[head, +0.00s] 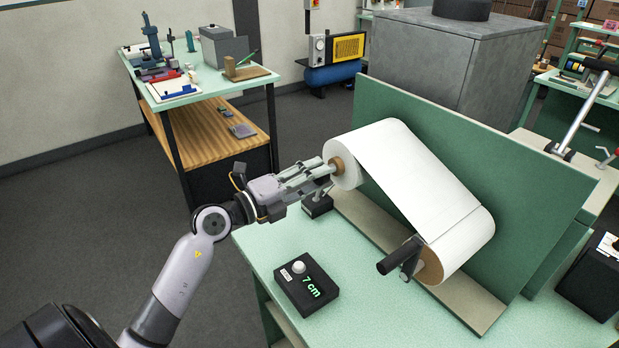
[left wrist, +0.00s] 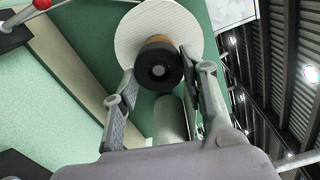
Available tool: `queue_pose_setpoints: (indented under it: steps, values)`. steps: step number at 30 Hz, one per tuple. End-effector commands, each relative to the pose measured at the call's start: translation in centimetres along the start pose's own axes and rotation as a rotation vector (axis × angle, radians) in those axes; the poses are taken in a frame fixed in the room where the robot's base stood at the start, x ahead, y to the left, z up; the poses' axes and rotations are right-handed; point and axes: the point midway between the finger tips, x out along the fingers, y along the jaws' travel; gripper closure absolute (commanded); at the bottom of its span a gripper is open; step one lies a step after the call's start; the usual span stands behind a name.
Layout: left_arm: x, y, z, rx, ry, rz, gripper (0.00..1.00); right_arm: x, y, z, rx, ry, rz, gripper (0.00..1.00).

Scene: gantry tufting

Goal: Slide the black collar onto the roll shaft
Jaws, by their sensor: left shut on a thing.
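The white roll (head: 372,150) lies across a green panel, with a brown core at its left end (head: 338,164). My left gripper (head: 326,172) reaches that end from the left. In the left wrist view the black collar (left wrist: 153,78) sits between the fingertips of my left gripper (left wrist: 159,80), which is shut on it. The collar faces the white roll (left wrist: 150,22) and its brown core. A grey round spot shows at the collar's centre; I cannot tell whether it is the shaft end. The roll shaft is mostly hidden. My right gripper is not in view.
A green panel (head: 520,190) stands behind the roll on the pale green table (head: 370,318). A black box reading 7 cm (head: 306,284) sits in front. A cluttered side bench (head: 195,85) stands behind left.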

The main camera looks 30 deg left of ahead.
Motion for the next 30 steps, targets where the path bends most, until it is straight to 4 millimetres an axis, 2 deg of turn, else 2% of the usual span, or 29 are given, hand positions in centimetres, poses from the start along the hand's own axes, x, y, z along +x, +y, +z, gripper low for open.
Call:
queue_pose_setpoints:
  steps: [30]
  values:
    - [1.4, 0.0, 0.1, 0.0, -0.001, 0.0, 0.87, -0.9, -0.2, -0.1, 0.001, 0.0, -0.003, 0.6]
